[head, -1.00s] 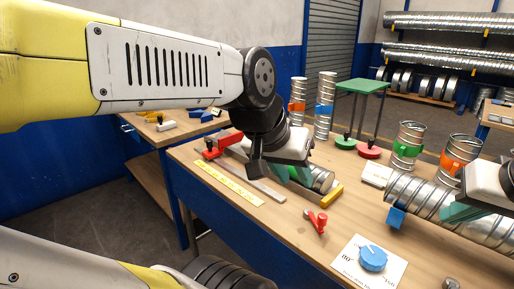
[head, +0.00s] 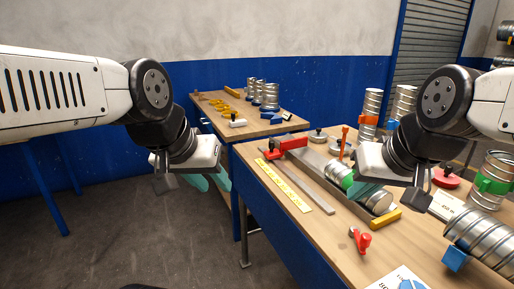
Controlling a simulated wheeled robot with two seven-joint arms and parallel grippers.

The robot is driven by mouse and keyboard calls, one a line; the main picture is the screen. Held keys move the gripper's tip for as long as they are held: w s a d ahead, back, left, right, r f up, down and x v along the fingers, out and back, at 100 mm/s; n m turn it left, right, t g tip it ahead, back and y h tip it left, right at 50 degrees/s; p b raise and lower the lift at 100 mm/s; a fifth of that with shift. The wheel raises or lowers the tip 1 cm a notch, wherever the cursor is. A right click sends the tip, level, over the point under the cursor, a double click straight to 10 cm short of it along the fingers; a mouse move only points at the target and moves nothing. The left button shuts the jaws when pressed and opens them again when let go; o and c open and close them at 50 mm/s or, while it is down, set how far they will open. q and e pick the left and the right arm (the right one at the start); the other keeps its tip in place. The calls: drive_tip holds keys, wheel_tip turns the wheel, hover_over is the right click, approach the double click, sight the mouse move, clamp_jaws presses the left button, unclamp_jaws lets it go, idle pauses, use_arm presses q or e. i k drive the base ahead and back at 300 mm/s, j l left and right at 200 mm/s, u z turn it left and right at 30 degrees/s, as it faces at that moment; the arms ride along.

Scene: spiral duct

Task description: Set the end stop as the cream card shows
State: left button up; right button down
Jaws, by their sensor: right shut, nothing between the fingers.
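The end stop looks to be the red block with a black knob (head: 291,145) at the far end of a metal channel. A yellow scale strip (head: 284,186) lies along the channel's left. A pale card (head: 446,207) lies flat at the right, partly behind my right arm; its writing is too small to read. My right gripper (head: 364,191) is shut and empty over the channel, by a duct piece with a green band (head: 376,201); contact is unclear. My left gripper (head: 210,182) hangs off the bench's left side, empty; its finger gap is unclear.
A red-handled tool (head: 361,239) lies near the front edge, and a yellow block (head: 382,219) at the channel's near end. A card with a blue dial (head: 405,284) is cut off below. A large spiral duct (head: 483,240) lies right. A second bench (head: 215,113) stands behind.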

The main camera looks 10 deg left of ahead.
sight(300, 142)
drive_tip(key=i+j+z, duration=0.15)
drive_tip(key=z, duration=0.25)
drive_tip(key=i+j+z, duration=0.1)
drive_tip(key=j+z, duration=0.3)
drive_tip(key=i+j+z, duration=0.1)
drive_tip(key=j+z, duration=0.15)
drive_tip(key=z, duration=0.15)
